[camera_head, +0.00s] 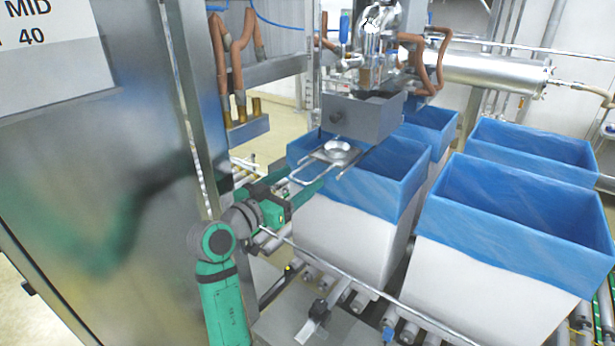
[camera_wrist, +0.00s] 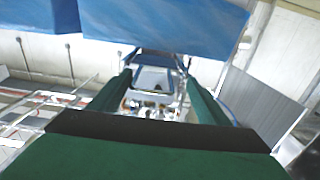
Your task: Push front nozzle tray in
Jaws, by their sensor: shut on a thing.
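The front nozzle tray (camera_head: 322,156) is a metal plate with a round dish, at the grey nozzle housing (camera_head: 362,118) above a blue-lined box. Its wire handle (camera_head: 298,172) sticks out toward the left front, over the box's edge. My gripper (camera_head: 308,186) reaches in from the lower left at the handle. In the wrist view its two green fingers (camera_wrist: 158,77) stand on either side of the tray's metal frame (camera_wrist: 155,67), and they are shut on it. The exact contact is too small to see in the head view.
A white box with blue liner (camera_head: 350,225) stands on the roller conveyor below the tray. Another lined box (camera_head: 495,270) stands at right, with more behind. A steel cabinet (camera_head: 100,170) fills the left. A guide rail (camera_head: 330,268) runs in front of the box.

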